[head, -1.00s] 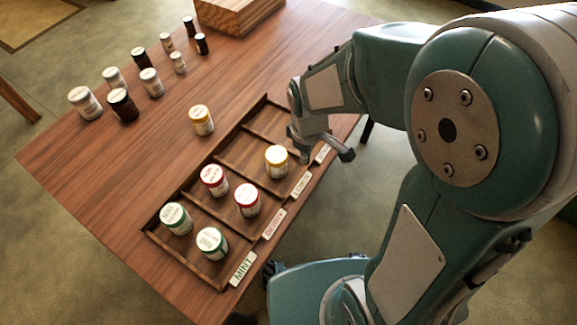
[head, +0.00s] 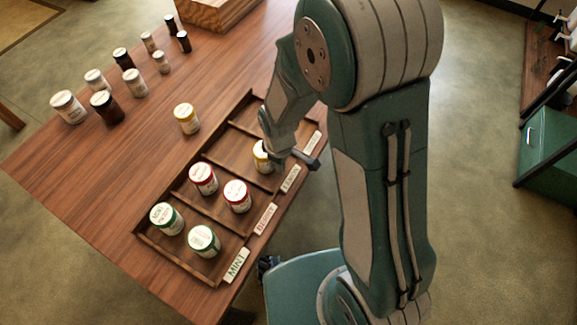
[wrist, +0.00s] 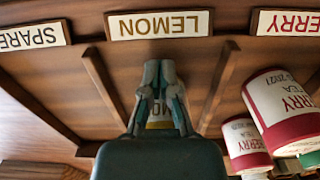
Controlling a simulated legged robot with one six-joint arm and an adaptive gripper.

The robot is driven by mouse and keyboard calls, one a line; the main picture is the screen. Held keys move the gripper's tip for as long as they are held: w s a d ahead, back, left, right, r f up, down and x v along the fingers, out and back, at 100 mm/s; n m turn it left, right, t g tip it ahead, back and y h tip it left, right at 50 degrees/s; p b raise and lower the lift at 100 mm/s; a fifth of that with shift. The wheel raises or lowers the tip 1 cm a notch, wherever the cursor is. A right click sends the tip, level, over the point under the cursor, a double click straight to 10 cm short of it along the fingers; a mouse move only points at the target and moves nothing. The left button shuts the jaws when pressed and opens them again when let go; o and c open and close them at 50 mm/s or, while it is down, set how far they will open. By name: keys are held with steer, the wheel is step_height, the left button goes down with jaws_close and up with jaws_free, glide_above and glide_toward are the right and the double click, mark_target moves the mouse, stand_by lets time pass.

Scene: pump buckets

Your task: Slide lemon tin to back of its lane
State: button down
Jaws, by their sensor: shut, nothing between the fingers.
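The yellow-lidded lemon tin (head: 261,158) stands upright in the LEMON lane of the tray (head: 176,259), toward its labelled front end. My arm hides part of it in the head view. In the upside-down wrist view, my gripper (wrist: 160,68) is shut and empty, over the LEMON lane between its two dividers. Part of the lemon tin (wrist: 160,122) shows behind the fingers. I cannot tell whether they touch it. The LEMON label (wrist: 160,24) sits at the lane's front edge.
Two red-lidded tins (head: 237,195) stand in the neighbouring BERRY lane and two green-lidded tins (head: 204,240) in the MINT lane. Another yellow-lidded tin (head: 187,118) stands on the table outside the tray. Several jars (head: 107,106) and a wooden box (head: 212,13) are farther back.

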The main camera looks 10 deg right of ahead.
mark_target(247, 156)
steer(key=shift+w+a, duration=0.15)
steer(key=shift+a, duration=0.15)
steer(key=w+a, duration=0.4)
steer(key=a, duration=0.1)
steer(key=w+a, duration=0.2)
steer(key=a, duration=0.1)
steer(key=shift+w, duration=0.2)
